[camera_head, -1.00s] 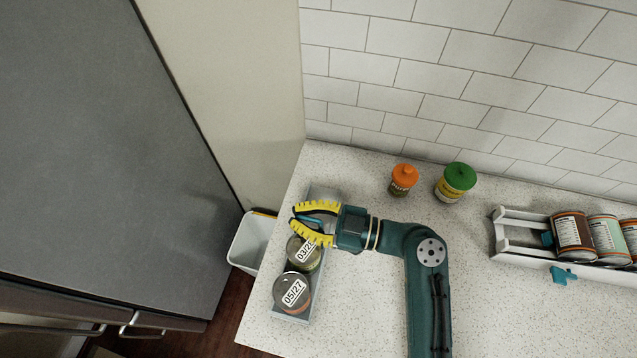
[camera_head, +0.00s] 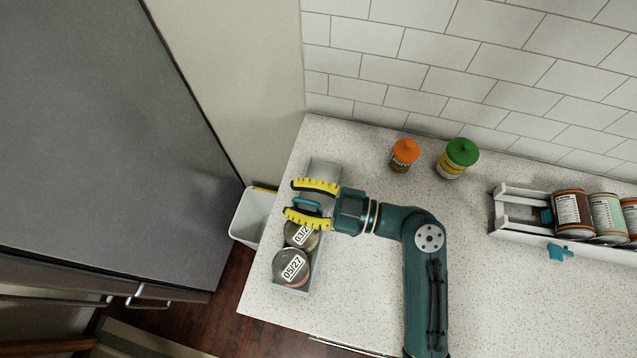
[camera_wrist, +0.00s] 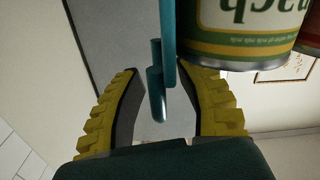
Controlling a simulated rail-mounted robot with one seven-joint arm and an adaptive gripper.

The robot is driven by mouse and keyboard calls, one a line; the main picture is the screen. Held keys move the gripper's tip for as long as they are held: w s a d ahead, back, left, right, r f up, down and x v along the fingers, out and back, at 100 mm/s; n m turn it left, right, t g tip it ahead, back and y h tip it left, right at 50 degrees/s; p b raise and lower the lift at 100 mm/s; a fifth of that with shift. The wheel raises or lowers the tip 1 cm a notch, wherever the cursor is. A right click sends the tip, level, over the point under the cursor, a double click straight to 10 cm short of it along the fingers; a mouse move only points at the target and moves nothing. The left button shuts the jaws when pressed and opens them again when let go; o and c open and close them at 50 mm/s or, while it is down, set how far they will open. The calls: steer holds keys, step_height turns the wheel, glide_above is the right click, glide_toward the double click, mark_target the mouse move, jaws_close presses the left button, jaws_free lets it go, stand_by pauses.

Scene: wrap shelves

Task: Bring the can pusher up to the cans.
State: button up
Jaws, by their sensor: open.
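The teal can pusher (camera_head: 309,204) sits in the grey tray (camera_head: 324,172) at the counter's left edge. Two cans stand in that tray on the near side of the pusher: one (camera_head: 301,236) partly under my lower finger, and one marked 05/27 (camera_head: 291,267) at the near end. My gripper (camera_head: 290,199) is open, its yellow fingers on either side of the pusher's handle. In the wrist view the pusher's bar (camera_wrist: 156,80) is between the fingers, apart from both. Its plate (camera_wrist: 168,40) is beside the nearer can (camera_wrist: 248,30), touching or nearly so.
A white bin (camera_head: 250,218) stands left of the counter beside the grey fridge (camera_head: 120,150). An orange-lidded jar (camera_head: 405,154) and a green-lidded jar (camera_head: 458,158) stand at the back. A white rack (camera_head: 515,215) with several cans is at right. The counter's middle holds my arm.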

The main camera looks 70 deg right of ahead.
steer(key=s+d, duration=0.2)
steer(key=s, duration=0.9)
steer(key=shift+s, duration=0.4)
steer(key=shift+d, duration=0.1)
